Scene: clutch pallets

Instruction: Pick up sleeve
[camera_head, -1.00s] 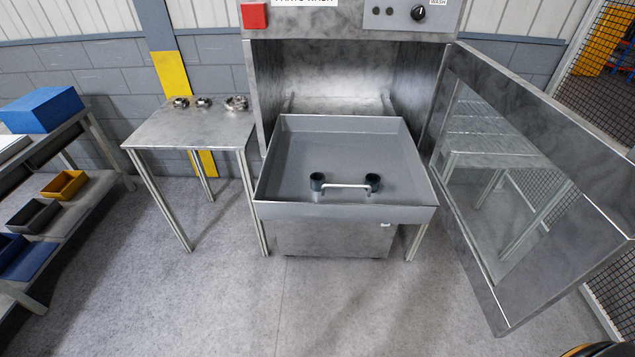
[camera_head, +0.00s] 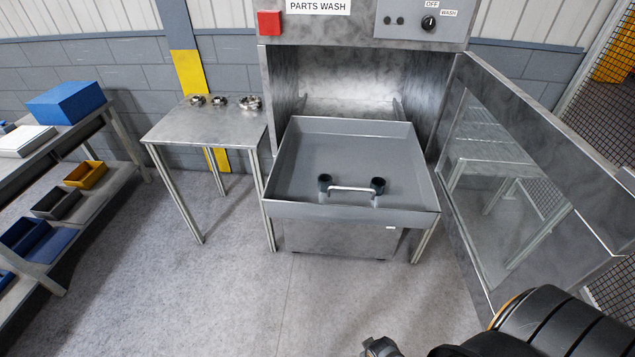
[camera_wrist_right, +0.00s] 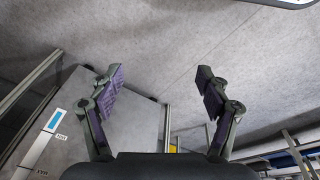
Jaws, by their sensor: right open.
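My left gripper is not in view.
The washer door (camera_head: 540,180) stands open on the right, near my right arm (camera_head: 560,325). A small metal table (camera_head: 205,130) with several metal rings (camera_head: 249,102) stands left of the washer. A shelf unit (camera_head: 100,195) with bins is at far left. The floor in front is clear.

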